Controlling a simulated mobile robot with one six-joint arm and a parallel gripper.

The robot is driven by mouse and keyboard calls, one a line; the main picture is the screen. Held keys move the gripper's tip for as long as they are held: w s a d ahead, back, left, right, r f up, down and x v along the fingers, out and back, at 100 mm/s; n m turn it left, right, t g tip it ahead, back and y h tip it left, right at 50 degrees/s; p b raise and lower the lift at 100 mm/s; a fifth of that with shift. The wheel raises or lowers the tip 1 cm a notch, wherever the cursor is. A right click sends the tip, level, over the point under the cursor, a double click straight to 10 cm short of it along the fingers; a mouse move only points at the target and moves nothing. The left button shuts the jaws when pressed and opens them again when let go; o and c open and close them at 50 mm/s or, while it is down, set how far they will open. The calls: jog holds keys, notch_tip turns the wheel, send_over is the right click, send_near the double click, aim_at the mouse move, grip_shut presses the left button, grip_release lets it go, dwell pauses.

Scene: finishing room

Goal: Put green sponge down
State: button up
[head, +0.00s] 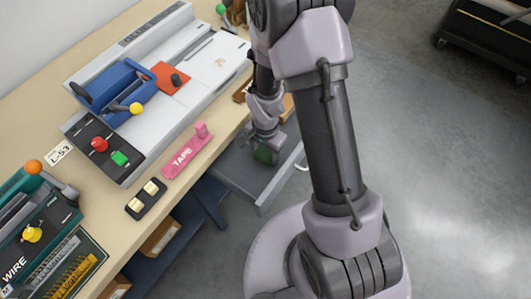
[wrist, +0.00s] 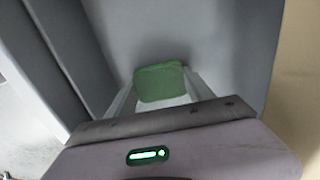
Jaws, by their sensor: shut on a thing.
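The green sponge (head: 265,155) is in my gripper (head: 263,146), over the open grey drawer (head: 243,181) under the bench. In the wrist view the sponge (wrist: 160,82) sits between the two pale fingers of my gripper (wrist: 161,94), which is shut on it. Grey drawer walls (wrist: 62,50) surround it there. My arm hides part of the drawer in the head view. I cannot tell whether the sponge touches the drawer floor.
The bench top (head: 150,205) carries a grey machine with a blue part (head: 115,92), a pink tape holder (head: 187,153) and a black switch plate (head: 146,199). A teal wire device (head: 35,225) stands at lower left.

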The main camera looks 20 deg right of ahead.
jog(key=shift+f, duration=0.15)
jog(key=o, duration=1.4)
jog(key=shift+o, duration=0.2)
notch_tip(320, 180, up, 12)
jog(key=p, duration=0.6)
notch_tip(320, 180, up, 12)
jog(key=n+t, duration=0.2)
send_over(265, 153)
jog(key=s+a+r+n+t+y, duration=0.1)
jog(key=s+a+r+n+t, duration=0.1)
jog(key=s+r, duration=0.4)
jog(key=s+a+r+n+t+y, duration=0.1)
jog(key=s+r+n, duration=0.1)
jog(key=s+r, duration=0.4)
notch_tip(265, 153, up, 4)
jog(key=shift+s+a+r+t, duration=0.1)
jog(key=shift+s+a+t, duration=0.3)
